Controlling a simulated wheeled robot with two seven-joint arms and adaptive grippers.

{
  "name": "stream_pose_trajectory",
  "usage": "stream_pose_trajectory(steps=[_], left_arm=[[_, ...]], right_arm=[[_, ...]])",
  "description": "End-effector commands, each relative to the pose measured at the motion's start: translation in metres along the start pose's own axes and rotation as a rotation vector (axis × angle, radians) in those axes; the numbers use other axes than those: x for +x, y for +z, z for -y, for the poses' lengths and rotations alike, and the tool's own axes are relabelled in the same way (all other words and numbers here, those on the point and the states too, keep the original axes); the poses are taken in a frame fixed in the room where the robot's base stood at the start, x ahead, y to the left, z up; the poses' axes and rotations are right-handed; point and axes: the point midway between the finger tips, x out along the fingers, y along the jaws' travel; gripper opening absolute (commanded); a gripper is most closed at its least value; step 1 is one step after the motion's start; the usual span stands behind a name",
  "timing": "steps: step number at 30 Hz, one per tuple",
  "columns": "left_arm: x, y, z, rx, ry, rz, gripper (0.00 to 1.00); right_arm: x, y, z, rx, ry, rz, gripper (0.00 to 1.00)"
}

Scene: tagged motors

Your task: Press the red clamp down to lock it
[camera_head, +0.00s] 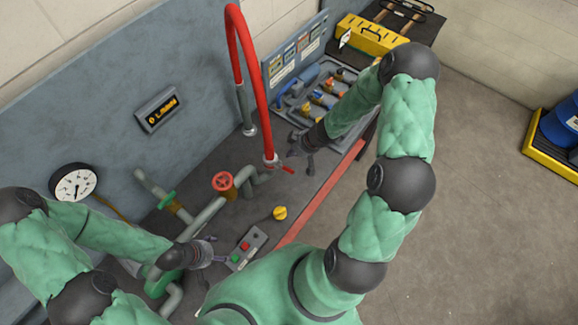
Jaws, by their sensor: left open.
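The red clamp (285,168) is a small red lever at the lower end of the thick red hose (245,60), where the hose meets a pipe fitting. The lever sticks out to the right and looks slightly tilted. My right gripper (301,158) is just above and right of the clamp, with its dark fingers close to the lever. I cannot tell whether they touch it or how far they are open. My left gripper (214,250) is open and empty, low beside the control box (247,247) with red and green buttons.
A red valve wheel (223,182) and grey pipes stand left of the clamp. A yellow knob (280,213) sits on the bench. A tool tray (318,97) lies behind my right gripper. A gauge (73,183) is at far left.

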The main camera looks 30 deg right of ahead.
Motion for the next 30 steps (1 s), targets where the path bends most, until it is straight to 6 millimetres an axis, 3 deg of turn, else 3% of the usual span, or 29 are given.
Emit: stream_pose_trajectory(steps=[1,6,16,30], left_arm=[[0.008,0.0,0.003,0.0,0.0,0.0,0.78],[0.018,-0.001,0.006,0.0,0.0,0.0,0.78],[0.029,-0.001,0.01,0.0,0.0,0.0,0.78],[0.03,-0.001,0.011,0.0,0.0,0.0,0.78]], right_arm=[[0.014,0.002,0.0,0.0,-0.001,0.0,0.0],[0.04,0.004,-0.001,0.0,0.001,0.001,0.0],[0.058,0.024,-0.001,0.0,0.001,0.0,0.0],[0.061,0.028,0.0,0.0,0.001,0.0,0.0]])
